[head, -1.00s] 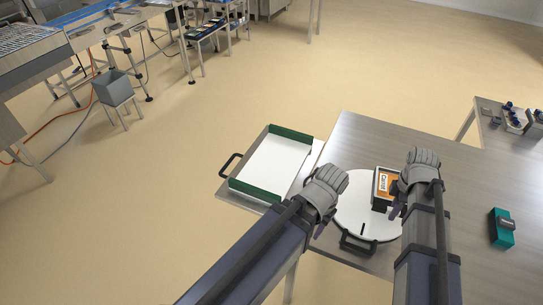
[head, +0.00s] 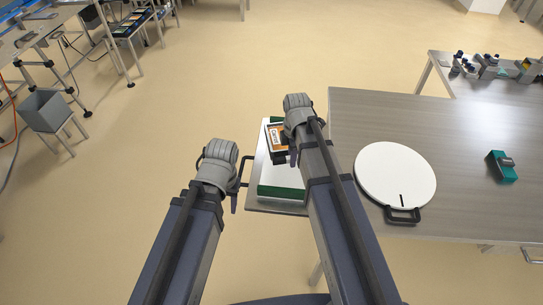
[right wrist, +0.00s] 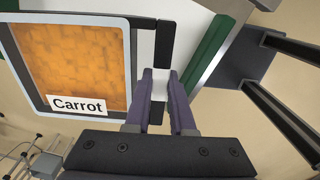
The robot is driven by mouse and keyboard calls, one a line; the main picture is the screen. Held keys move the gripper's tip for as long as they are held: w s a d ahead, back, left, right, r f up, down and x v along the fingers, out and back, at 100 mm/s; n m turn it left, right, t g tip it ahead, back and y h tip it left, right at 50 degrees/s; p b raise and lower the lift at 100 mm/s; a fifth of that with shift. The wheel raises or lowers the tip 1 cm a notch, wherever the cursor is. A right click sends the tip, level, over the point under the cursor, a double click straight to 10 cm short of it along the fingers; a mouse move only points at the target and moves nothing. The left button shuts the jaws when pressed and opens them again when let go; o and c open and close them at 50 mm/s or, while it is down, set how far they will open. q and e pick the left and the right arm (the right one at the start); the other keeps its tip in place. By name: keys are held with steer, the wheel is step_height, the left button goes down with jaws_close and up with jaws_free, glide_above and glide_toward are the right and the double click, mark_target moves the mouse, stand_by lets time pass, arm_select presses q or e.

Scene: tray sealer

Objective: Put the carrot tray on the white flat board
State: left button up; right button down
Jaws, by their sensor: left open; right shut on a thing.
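In the right wrist view the tray (right wrist: 75,65) lies left of the fingers (right wrist: 160,88), with white board and a green rim behind. I cannot tell whether the tray touches the board. My left gripper (head: 234,203) is open and empty, left of the board.
A teal block (head: 501,167) sits further right. A black handle (head: 245,172) sticks out from the board's left side. Open floor lies left.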

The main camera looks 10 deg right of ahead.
steer(key=shift+a+r+m, duration=0.15)
steer(key=shift+r+m, duration=0.2)
steer(key=shift+m, duration=0.05)
steer(key=shift+r+m+p, duration=0.35)
steer(key=shift+m+p, duration=0.3)
steer(key=shift+m, duration=0.65)
steer(key=b, duration=0.6)
glide_above(289, 179)
step_height(289, 179, down, 6)
steer(key=shift+s+f, duration=0.1)
steer(key=shift+f, duration=0.05)
steer(key=shift+f+b, duration=0.15)
steer(key=shift+b, duration=0.15)
step_height(289, 179, down, 3)
steer(key=b, duration=0.3)
steer(key=shift+f, duration=0.2)
steer(key=shift+f+b, duration=0.2)
steer(key=shift+b, duration=0.25)
steer(key=c, duration=0.8)
jaws_free()
steer(key=shift+r, duration=0.1)
